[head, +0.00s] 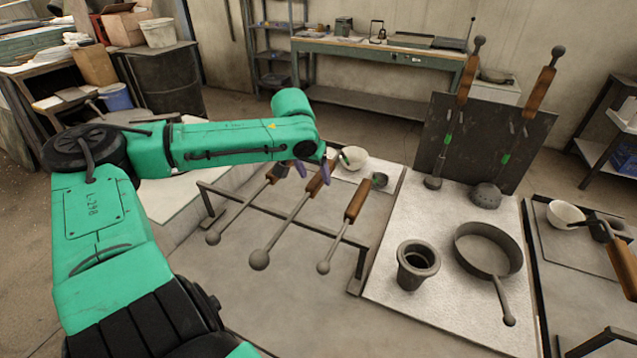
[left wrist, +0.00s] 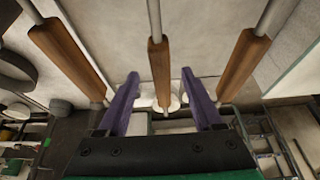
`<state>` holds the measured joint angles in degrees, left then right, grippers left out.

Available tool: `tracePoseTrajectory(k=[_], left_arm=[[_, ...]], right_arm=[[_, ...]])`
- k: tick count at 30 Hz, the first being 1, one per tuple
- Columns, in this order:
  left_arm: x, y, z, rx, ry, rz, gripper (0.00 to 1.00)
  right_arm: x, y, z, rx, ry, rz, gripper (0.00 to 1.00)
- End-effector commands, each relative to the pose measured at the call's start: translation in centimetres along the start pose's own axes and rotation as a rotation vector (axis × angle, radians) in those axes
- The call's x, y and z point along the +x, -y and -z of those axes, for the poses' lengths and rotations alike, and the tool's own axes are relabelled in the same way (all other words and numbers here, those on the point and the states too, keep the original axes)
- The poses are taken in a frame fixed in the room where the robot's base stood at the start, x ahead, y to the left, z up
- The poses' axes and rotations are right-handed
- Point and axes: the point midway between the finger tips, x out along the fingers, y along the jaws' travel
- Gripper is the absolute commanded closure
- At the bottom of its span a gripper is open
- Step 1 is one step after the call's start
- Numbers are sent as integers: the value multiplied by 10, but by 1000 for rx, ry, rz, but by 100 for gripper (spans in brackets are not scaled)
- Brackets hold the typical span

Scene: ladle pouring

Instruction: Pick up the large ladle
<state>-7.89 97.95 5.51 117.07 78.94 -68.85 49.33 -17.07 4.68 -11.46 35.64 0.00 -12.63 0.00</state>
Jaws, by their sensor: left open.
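Three ladles with brown wooden handles rest side by side on a dark metal rack in the head view. The middle one, with the biggest round end, looks like the large ladle (head: 290,232). My left gripper (head: 313,170) is open at its handle, with purple fingers. In the left wrist view the middle handle (left wrist: 159,76) lies between the open fingertips (left wrist: 160,76); I cannot tell how deep it sits. The left ladle (head: 238,212) and right ladle (head: 340,240) lie to either side, outside the fingers. My right gripper is not in view.
A white board (head: 390,285) right of the rack holds a dark pot (head: 416,268) and a pan (head: 487,250). Two long-handled tools (head: 440,150) (head: 500,165) lean on a dark panel. A white bowl (head: 352,157) stands behind the rack. Another bowl (head: 565,213) stands at right.

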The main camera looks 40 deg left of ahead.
Motion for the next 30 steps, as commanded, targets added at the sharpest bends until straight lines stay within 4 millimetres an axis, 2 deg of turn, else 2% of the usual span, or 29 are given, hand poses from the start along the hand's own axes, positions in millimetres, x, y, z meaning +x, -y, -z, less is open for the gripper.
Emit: tracePoseTrajectory(k=[3, 11, 19, 20, 24, 25, 30], left_arm=[[10, 1, 0, 2, 5, 6, 32], [47, 1, 4, 2, 4, 3, 32], [51, 0, 5, 1, 0, -1, 32], [51, 0, 5, 1, 0, -1, 40], [51, 0, 5, 1, 0, -1, 94], [51, 0, 5, 1, 0, -1, 100], [51, 0, 5, 0, 1, -1, 100]], right_arm=[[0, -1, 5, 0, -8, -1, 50], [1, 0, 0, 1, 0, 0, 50], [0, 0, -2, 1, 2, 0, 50], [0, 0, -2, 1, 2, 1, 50], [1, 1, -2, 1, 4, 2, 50], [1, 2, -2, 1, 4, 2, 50], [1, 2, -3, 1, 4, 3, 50]])
